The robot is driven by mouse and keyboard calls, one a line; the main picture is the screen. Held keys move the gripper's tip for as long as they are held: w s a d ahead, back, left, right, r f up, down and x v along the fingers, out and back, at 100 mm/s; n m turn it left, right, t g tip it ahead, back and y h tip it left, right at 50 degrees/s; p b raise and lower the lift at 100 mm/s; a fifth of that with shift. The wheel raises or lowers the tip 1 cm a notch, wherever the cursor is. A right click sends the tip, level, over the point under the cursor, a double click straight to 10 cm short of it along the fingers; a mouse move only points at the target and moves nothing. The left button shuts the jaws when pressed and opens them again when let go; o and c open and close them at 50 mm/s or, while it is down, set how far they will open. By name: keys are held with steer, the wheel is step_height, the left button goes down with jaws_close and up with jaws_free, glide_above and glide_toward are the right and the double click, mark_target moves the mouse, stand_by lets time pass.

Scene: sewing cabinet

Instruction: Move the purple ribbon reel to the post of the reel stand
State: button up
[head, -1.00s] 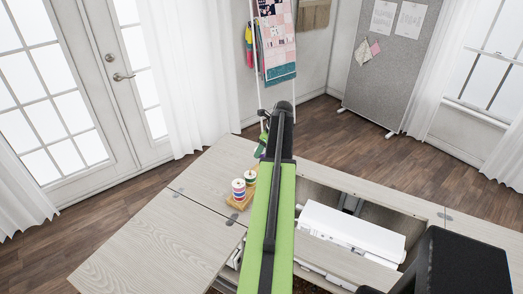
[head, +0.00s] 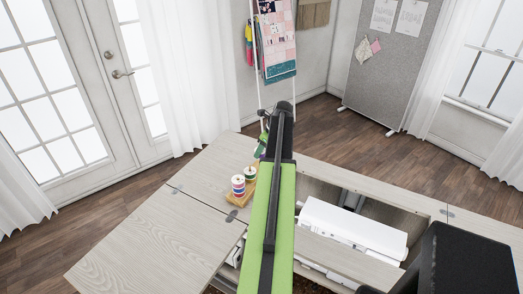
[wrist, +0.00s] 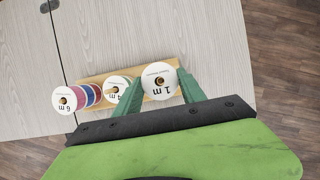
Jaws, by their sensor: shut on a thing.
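My gripper (wrist: 158,76) is shut on a reel with a white "1 m" face (wrist: 157,90), one green finger on each side. Its side is mostly hidden in the wrist view; a sliver of purple shows by the gripper (head: 262,142) in the head view, so it looks like the purple ribbon reel. The held reel is over the right end of the wooden reel stand (wrist: 92,80), which also shows in the head view (head: 236,199). It covers whatever post is below, and I cannot tell whether it is around a post or above it.
A stack of coloured reels topped "6 m" (wrist: 66,100) and a reel marked "4 m" (wrist: 116,90) stand on the same stand, close left of my gripper. The pale cabinet top (head: 150,235) is clear to the left. A white sewing machine (head: 350,225) lies in the opening at right.

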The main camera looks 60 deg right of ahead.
steer(key=shift+f+b, duration=0.3)
steer(key=shift+f, duration=0.1)
steer(key=o, duration=1.4)
steer(key=p+v, duration=1.6)
steer(key=v, duration=0.1)
steer(key=shift+r, duration=0.3)
